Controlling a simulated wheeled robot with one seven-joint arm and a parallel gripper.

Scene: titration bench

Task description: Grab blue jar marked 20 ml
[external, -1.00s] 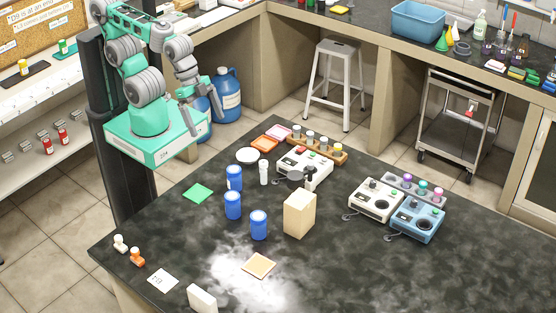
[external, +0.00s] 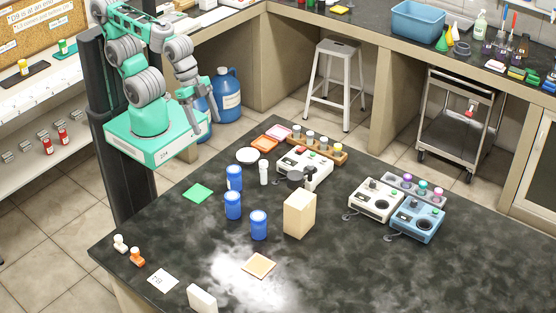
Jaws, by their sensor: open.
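Three blue jars stand upright on the dark bench in the external view: one at the back (external: 234,178), one in the middle (external: 232,205) and one nearest the front (external: 258,224). Their markings are too small to read, so I cannot tell which is the 20 ml one. My gripper (external: 196,122) hangs below my folded arm, behind and to the left of the jars, apart from them. It is open, and I see nothing between its fingers.
A tan block (external: 299,214) stands right of the front jar. A white bottle (external: 264,172) and a white dish (external: 247,155) are near the back jar. A green mat (external: 198,193) lies left. Stirrer units (external: 375,200) stand right.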

